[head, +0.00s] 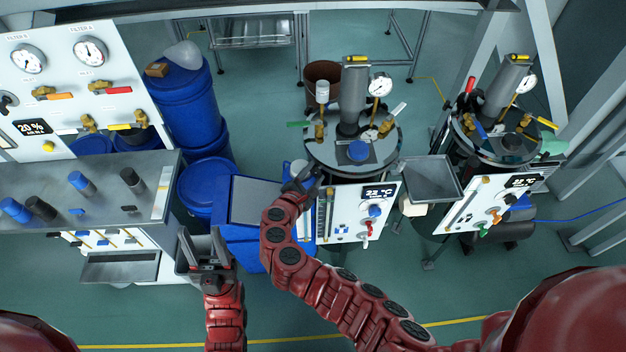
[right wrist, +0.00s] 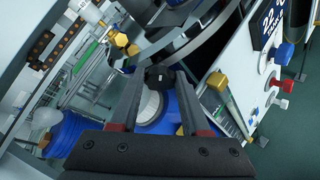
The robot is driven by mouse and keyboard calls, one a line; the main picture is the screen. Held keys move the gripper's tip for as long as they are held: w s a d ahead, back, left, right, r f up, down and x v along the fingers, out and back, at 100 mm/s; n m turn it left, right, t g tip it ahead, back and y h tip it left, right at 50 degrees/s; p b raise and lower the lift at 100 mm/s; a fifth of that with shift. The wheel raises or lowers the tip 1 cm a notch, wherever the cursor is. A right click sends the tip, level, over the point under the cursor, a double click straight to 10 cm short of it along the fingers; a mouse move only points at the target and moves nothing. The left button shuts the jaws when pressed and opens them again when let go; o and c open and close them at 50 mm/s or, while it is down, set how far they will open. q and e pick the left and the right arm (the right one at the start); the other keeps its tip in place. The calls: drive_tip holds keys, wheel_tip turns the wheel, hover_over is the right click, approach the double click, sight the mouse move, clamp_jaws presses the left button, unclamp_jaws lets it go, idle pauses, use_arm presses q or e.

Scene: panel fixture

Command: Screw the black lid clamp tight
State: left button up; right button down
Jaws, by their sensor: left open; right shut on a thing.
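The black lid clamp knob (right wrist: 158,75) shows in the right wrist view between my right gripper's fingertips (right wrist: 160,88). My right gripper, at the left front edge of the nearer vessel's lid in the head view (head: 305,182), is shut on it. In the head view the knob is mostly hidden by the gripper. The round steel lid (head: 375,160) sits on the vessel, with a blue cap, gauge and column on top. My left gripper (head: 204,248) is open and empty, low in front of the blue bins, well apart from the vessel.
A second vessel (head: 500,140) stands at the right, with a steel tray (head: 430,178) between the two. A white control panel (head: 358,212) faces front. Blue drums (head: 185,105) and a bench with blue and black knobs (head: 80,180) are at the left. The foreground floor is open.

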drive_tip(key=shift+d+m+t+b, duration=0.1)
drive_tip(key=shift+m+t+b, duration=0.2)
drive_tip(key=shift+m+b, duration=0.35)
drive_tip(key=shift+c, duration=1.9)
unclamp_jaws()
